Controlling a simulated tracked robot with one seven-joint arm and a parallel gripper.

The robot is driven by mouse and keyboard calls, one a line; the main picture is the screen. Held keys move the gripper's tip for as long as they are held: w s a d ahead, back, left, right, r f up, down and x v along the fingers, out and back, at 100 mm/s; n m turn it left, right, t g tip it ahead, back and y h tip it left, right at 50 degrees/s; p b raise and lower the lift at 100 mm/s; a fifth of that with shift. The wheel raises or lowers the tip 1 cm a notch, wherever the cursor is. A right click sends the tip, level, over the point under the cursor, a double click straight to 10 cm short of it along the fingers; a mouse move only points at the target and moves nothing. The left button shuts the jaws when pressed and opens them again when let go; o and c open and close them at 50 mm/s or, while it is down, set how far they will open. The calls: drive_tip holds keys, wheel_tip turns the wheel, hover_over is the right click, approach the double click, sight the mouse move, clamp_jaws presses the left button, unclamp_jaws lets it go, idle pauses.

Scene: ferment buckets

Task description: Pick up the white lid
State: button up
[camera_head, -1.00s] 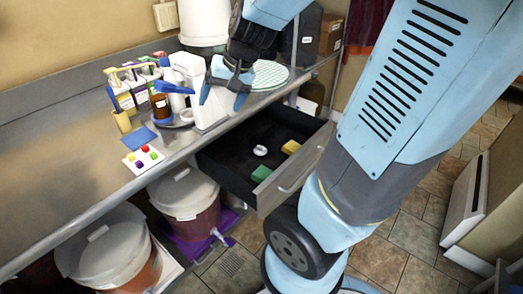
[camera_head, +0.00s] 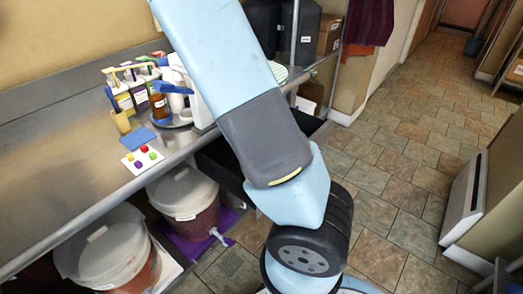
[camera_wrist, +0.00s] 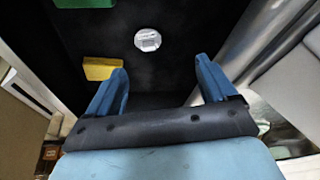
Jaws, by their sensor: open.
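A small round white lid (camera_wrist: 148,40) lies in the black drawer (camera_wrist: 160,15) in the wrist view. My gripper (camera_wrist: 161,66) is open and empty, its two blue fingers apart. The lid shows a little beyond the fingertips, roughly between them, not touching either. In the head view my own arm hides the gripper, the lid and most of the open drawer (camera_head: 212,157).
A yellow block (camera_wrist: 101,68) and a green block (camera_wrist: 84,3) are left of the lid in the drawer. The steel counter (camera_head: 60,150) holds bottles and a small white machine. Lidded buckets (camera_head: 183,195) stand below.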

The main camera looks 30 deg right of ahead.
drive_tip(key=shift+m+h, duration=0.3)
drive_tip(key=shift+h, duration=0.2)
drive_tip(key=shift+d+r+x, duration=0.1)
drive_tip(key=shift+d+x, duration=0.15)
drive_tip(key=shift+x, duration=1.35)
drive_tip(key=shift+d+r+x, duration=0.1)
drive_tip(key=shift+d+x, duration=0.2)
drive_tip(key=shift+x, duration=1.35)
drive_tip(key=shift+d+r+x, duration=0.1)
drive_tip(key=shift+d+x, duration=0.15)
drive_tip(key=shift+x, duration=1.35)
drive_tip(key=shift+s+f, duration=0.1)
drive_tip(key=shift+f, duration=0.15)
drive_tip(key=shift+s+x, duration=0.25)
drive_tip(key=shift+x, duration=2.25)
drive_tip(key=shift+c, duration=0.4)
drive_tip(key=c, duration=1)
